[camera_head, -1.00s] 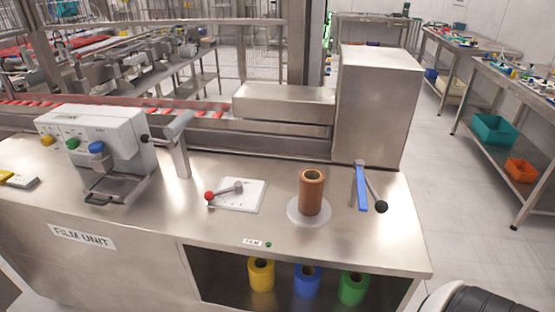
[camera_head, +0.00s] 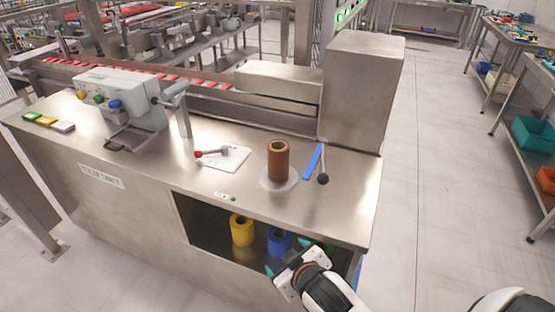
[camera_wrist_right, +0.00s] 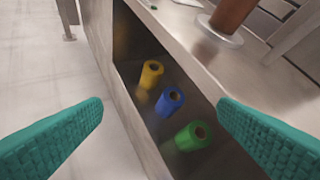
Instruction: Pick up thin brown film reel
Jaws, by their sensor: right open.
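The brown film reel (camera_head: 278,160) stands upright on a round pale disc (camera_head: 266,185) on the steel counter. Its lower part and the disc show at the top of the right wrist view (camera_wrist_right: 232,14). My right gripper (camera_head: 283,272) is in front of the counter's lower opening, below and apart from the brown reel. Its green fingers are spread wide and empty in the right wrist view (camera_wrist_right: 160,130), with the shelf reels seen between them. My left gripper is not in view.
Yellow (camera_head: 242,230), blue (camera_head: 279,241) and green (camera_wrist_right: 193,136) reels stand inside the counter's opening. A blue bar (camera_head: 312,162) with a black-knobbed lever (camera_head: 323,178) lies right of the brown reel. A red-knobbed lever (camera_head: 212,153) on a white plate is left. A tall steel box (camera_head: 362,95) stands behind.

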